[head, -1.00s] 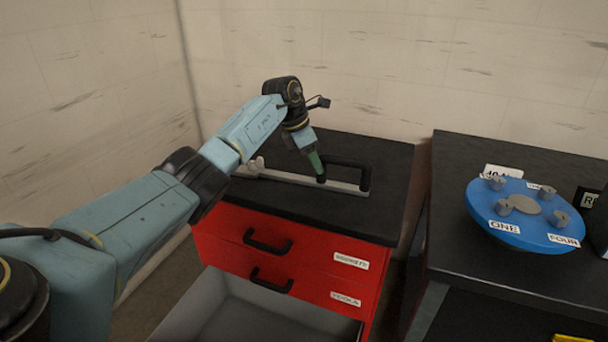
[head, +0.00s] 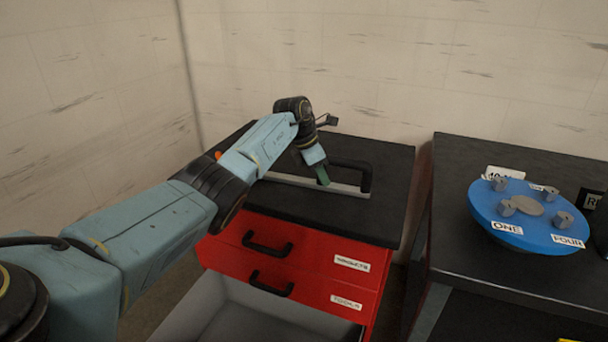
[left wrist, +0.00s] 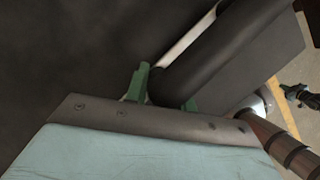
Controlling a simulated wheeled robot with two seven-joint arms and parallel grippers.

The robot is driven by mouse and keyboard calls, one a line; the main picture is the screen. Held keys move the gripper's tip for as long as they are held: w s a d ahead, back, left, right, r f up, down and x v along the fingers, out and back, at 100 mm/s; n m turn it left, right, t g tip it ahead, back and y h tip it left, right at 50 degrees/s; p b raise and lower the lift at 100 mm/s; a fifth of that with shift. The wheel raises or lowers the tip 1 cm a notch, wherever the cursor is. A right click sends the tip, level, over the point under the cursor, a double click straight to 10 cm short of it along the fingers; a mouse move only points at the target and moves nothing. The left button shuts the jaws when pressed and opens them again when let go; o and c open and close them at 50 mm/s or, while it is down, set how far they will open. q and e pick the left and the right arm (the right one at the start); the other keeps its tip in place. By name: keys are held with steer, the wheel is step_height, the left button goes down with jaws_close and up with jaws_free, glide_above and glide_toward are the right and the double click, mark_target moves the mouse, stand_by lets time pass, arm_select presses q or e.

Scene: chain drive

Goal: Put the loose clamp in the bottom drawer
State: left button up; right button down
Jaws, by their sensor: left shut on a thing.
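The clamp has a long pale bar (head: 345,186) and a black arched part (head: 362,168). It lies on the black top of the red drawer cabinet. My left gripper (head: 322,178) points down at it. In the left wrist view my green fingertips (left wrist: 163,95) are on either side of a dark part of the clamp (left wrist: 205,62), shut on it. A brown handle (left wrist: 288,148) shows at that view's right. My forearm hides the clamp's left part in the head view. The bottom drawer (head: 205,300) is open, and its visible grey inside is empty.
Two shut red drawers with black handles (head: 268,244) are above the open one. At right, a black table (head: 470,258) holds a blue round plate (head: 530,238) with grey pegs and labels. A narrow gap separates the cabinet from the table.

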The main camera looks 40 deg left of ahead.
arm_select(q)
steer(key=shift+f, duration=0.1)
jaws_close()
